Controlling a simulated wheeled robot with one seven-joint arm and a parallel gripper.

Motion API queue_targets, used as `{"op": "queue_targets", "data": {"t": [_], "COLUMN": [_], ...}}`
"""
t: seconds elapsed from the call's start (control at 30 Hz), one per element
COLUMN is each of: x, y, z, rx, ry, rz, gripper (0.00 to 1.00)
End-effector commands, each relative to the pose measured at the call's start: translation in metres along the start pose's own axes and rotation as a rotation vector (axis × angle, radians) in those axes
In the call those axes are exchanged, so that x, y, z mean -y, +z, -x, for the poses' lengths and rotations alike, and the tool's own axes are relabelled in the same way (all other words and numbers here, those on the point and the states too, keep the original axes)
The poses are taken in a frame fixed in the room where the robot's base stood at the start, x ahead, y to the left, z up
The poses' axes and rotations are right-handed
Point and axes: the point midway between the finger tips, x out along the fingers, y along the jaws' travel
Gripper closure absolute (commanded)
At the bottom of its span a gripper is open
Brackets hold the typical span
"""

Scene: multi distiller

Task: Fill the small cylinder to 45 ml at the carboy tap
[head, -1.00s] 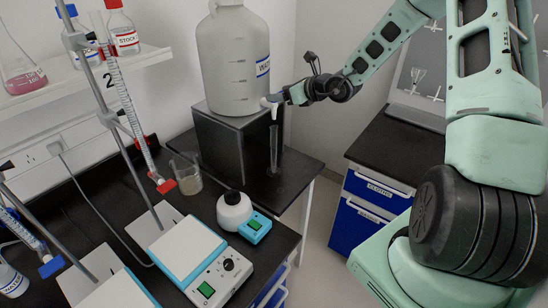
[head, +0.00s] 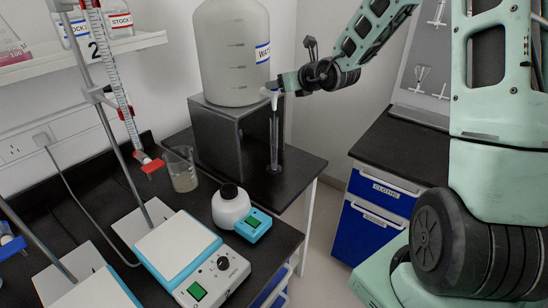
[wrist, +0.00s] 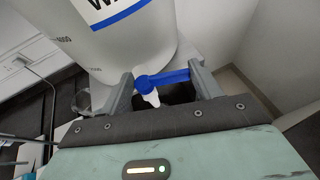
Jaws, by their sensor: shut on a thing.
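The small cylinder (head: 275,146), clear and narrow, stands upright on the black bench below the tap. Its water level is too small to read. The white tap spout (head: 269,93) sits low on the front of the carboy (head: 233,60), with its outlet just above the cylinder mouth. In the wrist view, the tap's blue lever (wrist: 168,79) lies between my two grey fingers, above the white spout (wrist: 150,97). My gripper (head: 284,86) is shut on this lever. The cylinder is not visible in the wrist view.
The carboy stands on a black box (head: 220,135). Blue drawers (head: 378,205) stand at right, across a floor gap.

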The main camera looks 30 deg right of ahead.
Motion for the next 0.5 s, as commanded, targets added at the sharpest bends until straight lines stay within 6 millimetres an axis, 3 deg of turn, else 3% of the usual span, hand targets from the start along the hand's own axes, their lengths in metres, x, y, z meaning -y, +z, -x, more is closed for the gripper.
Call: {"op": "queue_targets", "data": {"t": [0.5], "x": [-0.0012], "y": [-0.0055], "z": [-0.0014], "rx": [-0.001], "ry": [-0.072], "rz": [-0.023], "gripper": [0.57]}}
